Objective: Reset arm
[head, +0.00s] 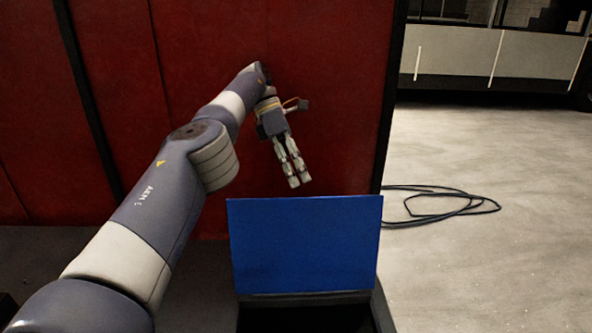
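My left arm (150,205) comes in from the lower left and reaches towards the red panelled wall. My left gripper (299,182) hangs at its end, pointing down and slightly right. Its two fingers lie close together, with nothing seen between them. It is in front of the red wall and, in the picture, just above the top edge of a blue panel (305,245). My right gripper is not in view.
The red wall (330,100) fills the back left. The blue panel stands upright at a dark box-like frame (383,310) at the bottom. A black cable (450,212) lies coiled on the open grey floor (490,270) at right. A pale vehicle-like side (460,55) stands beyond.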

